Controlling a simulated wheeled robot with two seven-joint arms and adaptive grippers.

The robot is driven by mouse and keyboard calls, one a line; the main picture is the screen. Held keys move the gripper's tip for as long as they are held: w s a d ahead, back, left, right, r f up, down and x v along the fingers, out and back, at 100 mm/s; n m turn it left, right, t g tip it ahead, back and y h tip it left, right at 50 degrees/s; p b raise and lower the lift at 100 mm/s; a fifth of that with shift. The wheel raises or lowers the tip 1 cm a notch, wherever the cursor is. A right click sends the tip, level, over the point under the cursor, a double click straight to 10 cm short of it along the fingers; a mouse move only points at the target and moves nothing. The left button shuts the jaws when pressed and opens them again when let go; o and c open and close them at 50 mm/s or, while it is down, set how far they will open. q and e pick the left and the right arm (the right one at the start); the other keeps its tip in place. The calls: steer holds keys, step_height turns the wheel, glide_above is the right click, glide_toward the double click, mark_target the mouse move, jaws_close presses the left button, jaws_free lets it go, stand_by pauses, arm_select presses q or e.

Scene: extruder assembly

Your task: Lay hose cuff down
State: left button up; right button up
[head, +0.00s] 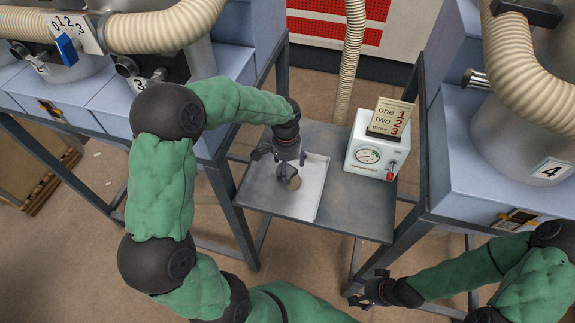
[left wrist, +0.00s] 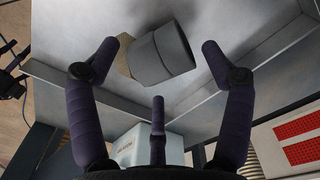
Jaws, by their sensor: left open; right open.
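The hose cuff (left wrist: 172,52) is a short grey cylinder with a wider collar and a tan part at one end. It is over the white tray, on its side or tilted; I cannot tell whether it touches the tray. In the head view its tan round end (head: 295,183) shows below my left gripper (head: 288,174). My left gripper is open, its dark fingers spread on either side of the cuff and apart from it in the left wrist view (left wrist: 159,50). My right gripper (head: 368,290) is open and empty at the lower right, off the table's front edge.
The shallow white tray (head: 311,200) sits on a grey metal table (head: 350,216). A white gauge box (head: 376,150) with a number card stands to its right. Blue machine benches flank the table. A ribbed hose (head: 349,60) hangs behind. The table's front right is clear.

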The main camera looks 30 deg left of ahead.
arm_select(q)
step_height(320, 180, up, 12)
steer(key=p, duration=0.1)
steer(key=shift+a, duration=0.15)
stand_by(0.4)
